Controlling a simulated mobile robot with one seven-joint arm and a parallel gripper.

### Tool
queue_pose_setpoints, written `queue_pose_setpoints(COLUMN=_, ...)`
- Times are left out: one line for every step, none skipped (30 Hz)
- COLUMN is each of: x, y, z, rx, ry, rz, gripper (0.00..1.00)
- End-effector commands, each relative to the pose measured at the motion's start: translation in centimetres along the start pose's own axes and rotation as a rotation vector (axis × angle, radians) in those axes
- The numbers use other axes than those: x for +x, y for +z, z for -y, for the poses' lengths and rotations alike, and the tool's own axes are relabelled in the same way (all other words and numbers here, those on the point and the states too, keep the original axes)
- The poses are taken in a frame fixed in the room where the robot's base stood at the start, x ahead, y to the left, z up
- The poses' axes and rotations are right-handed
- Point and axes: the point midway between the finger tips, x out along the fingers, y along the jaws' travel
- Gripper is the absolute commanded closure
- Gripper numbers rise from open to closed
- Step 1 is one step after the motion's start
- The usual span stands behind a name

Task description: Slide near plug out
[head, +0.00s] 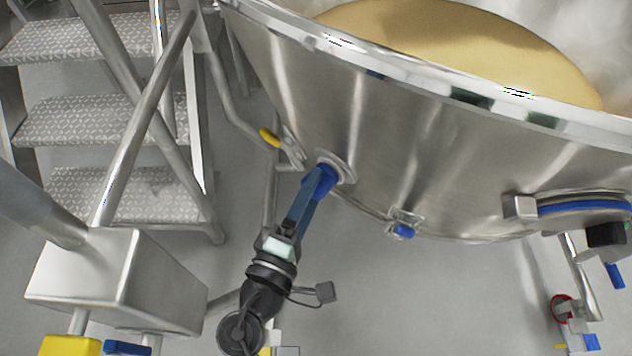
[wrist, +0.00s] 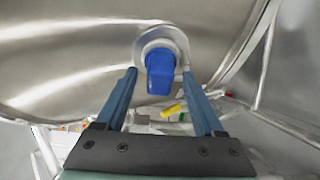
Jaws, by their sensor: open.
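A blue plug (head: 329,174) sits in a round steel port on the lower wall of the steel bowl (head: 400,130). It also shows in the wrist view (wrist: 160,74), sticking out of its flange. My gripper (head: 318,186) is at this plug, open, with its two blue fingers (wrist: 160,80) on either side of it. Gaps show between the plug and both fingers in the wrist view. In the head view the fingers partly hide the plug. A second, smaller blue piece (head: 403,231) is on the bowl's underside to the right.
The bowl holds a mound of tan powder (head: 460,40). A blue-rimmed outlet (head: 580,207) is at the right. Steel steps (head: 110,195) with rails stand at the left. A steel box (head: 125,275) is at the lower left. Grey floor shows below the bowl.

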Motion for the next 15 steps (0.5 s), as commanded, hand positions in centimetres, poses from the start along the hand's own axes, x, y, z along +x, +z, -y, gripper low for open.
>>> queue_pose_setpoints(x=0.7, y=-0.1, z=0.0, rx=0.001, ry=0.002, rz=0.0, gripper=0.3)
queue_pose_setpoints(x=1.0, y=-0.1, z=0.0, rx=0.0, ry=0.002, rz=0.0, gripper=0.3)
queue_pose_setpoints(x=1.4, y=0.0, z=0.0, rx=-0.001, ry=0.0, rz=0.0, gripper=0.3)
queue_pose_setpoints(x=1.6, y=0.0, z=0.0, rx=0.0, ry=0.0, rz=0.0, gripper=0.3)
queue_pose_setpoints(x=1.8, y=0.0, z=0.0, rx=0.0, ry=0.0, rz=0.0, gripper=0.3)
queue_pose_setpoints(x=2.0, y=-0.1, z=0.0, rx=0.0, ry=0.0, rz=-0.001, gripper=0.3)
queue_pose_setpoints(x=2.1, y=0.0, z=0.0, rx=0.0, ry=0.0, rz=-0.001, gripper=0.3)
queue_pose_setpoints(x=2.1, y=0.0, z=0.0, rx=0.0, ry=0.0, rz=-0.001, gripper=0.3)
queue_pose_setpoints(x=2.2, y=0.0, z=0.0, rx=0.0, ry=0.0, rz=-0.001, gripper=0.3)
queue_pose_setpoints(x=2.2, y=0.0, z=0.0, rx=0.0, ry=0.0, rz=-0.001, gripper=0.3)
queue_pose_setpoints(x=2.2, y=0.0, z=0.0, rx=0.0, ry=0.0, rz=-0.001, gripper=0.3)
queue_pose_setpoints(x=2.2, y=0.0, z=0.0, rx=0.0, ry=0.0, rz=-0.001, gripper=0.3)
queue_pose_setpoints(x=2.2, y=0.0, z=0.0, rx=0.0, ry=0.0, rz=-0.001, gripper=0.3)
queue_pose_setpoints(x=2.2, y=0.0, z=0.0, rx=0.0, ry=0.0, rz=-0.001, gripper=0.3)
queue_pose_setpoints(x=2.2, y=0.0, z=0.0, rx=0.0, ry=0.0, rz=-0.001, gripper=0.3)
